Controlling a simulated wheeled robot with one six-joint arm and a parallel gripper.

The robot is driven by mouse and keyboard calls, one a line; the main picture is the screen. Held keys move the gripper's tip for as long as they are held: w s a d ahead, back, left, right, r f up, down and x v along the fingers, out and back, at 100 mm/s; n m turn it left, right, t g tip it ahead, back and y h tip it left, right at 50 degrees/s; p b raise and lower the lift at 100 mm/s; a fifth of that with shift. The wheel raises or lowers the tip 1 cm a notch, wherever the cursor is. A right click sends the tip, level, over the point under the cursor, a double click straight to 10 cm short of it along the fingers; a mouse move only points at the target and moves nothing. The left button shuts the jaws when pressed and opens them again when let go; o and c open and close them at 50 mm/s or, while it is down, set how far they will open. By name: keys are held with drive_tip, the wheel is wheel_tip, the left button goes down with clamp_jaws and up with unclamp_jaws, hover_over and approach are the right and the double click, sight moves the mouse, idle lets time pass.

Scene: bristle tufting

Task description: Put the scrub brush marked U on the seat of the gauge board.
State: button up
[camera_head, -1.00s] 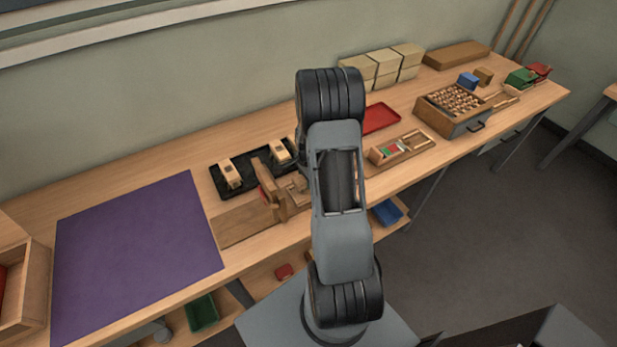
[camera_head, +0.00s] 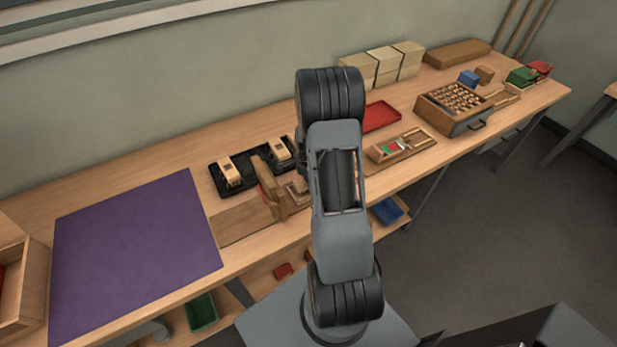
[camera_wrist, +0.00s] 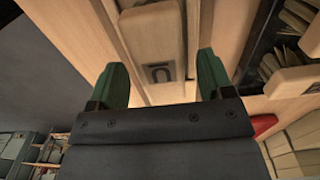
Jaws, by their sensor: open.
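The scrub brush marked U (camera_wrist: 152,40) shows in the wrist view as a pale wooden block with a dark U near its close end. My gripper (camera_wrist: 162,80) is open, with one green finger on each side of that end. I see a gap between the block and each finger. The block lies over pale wood; I cannot tell how well it sits there. In the head view the wooden gauge board (camera_head: 243,221) with its upright piece stands at the bench's front edge. My arm hides my gripper and part of the board there.
A black tray (camera_head: 215,178) behind the board holds two more wooden brushes (camera_head: 230,172), (camera_head: 279,149). A purple mat (camera_head: 135,255) lies clear at left. A red tray (camera_head: 381,117), a board with small parts (camera_head: 402,147) and a drawer box (camera_head: 453,108) stand at right.

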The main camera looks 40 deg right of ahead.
drive_tip(key=shift+r+p, duration=0.4)
drive_tip(key=shift+r, duration=0.2)
wheel_tip(320, 180, up, 12)
drive_tip(key=b, duration=0.2)
drive_tip(key=s+a+r+n+t, duration=0.2)
drive_tip(key=s+a+r+n, duration=0.4)
drive_tip(key=a+n, duration=0.3)
drive_tip(key=s+a+r+n+t, duration=0.2)
drive_tip(key=s+a+r+n, duration=0.3)
drive_tip(key=a+n, duration=0.5)
drive_tip(key=shift+s+a+r+n, duration=0.3)
drive_tip(key=shift+s+a+r, duration=0.05)
drive_tip(key=shift+s+a, duration=0.35)
drive_tip(key=shift+c, duration=0.4)
